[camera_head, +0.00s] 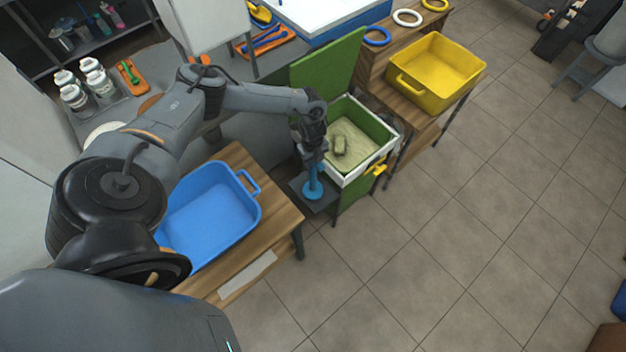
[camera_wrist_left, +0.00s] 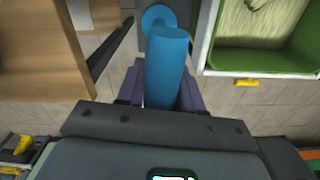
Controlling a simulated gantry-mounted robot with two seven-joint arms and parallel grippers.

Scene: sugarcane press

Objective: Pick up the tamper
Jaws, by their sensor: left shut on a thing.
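The blue tamper (camera_head: 313,186) stands upright on a small dark shelf between the blue bin's table and the green press box. My left gripper (camera_head: 312,158) reaches down over it from above and is shut on its handle. In the left wrist view the tamper's blue handle (camera_wrist_left: 166,68) sits between the purple-grey fingers (camera_wrist_left: 160,88), and its round base (camera_wrist_left: 158,20) shows beyond. I cannot tell whether the base is clear of the shelf. My right gripper is not in view.
The open press box (camera_head: 392,142) with pale green material and a small block stands just right of the tamper. A blue bin (camera_head: 212,212) is on the wooden table to the left. A yellow bin (camera_head: 440,70) stands at the upper right.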

